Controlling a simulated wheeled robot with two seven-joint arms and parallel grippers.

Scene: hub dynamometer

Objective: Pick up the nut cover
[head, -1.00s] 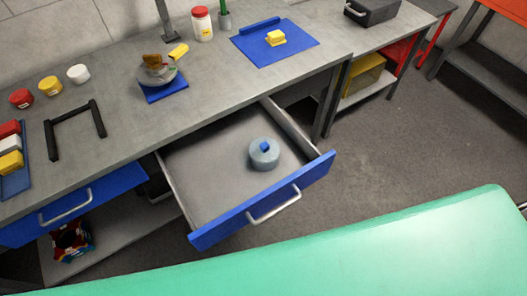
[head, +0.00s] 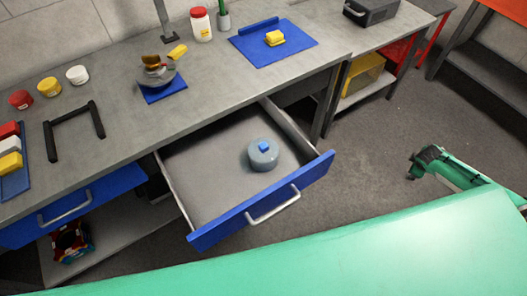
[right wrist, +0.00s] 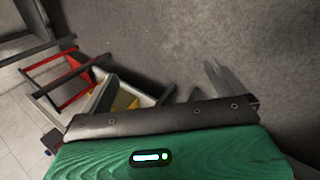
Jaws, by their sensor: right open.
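The nut cover looks to be the round grey-blue piece with a blue knob (head: 262,155). It sits upright inside the open drawer (head: 200,201), toward its right side, with nothing touching it. My right gripper (head: 413,166) is at the right of the head view, over the floor, well to the right of the drawer. It is open and holds nothing that I can see. The nut cover does not show in the right wrist view. My left gripper is in neither view.
The drawer juts out from the grey workbench (head: 120,130), its blue front (head: 225,229) facing me. The floor right of the drawer is clear.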

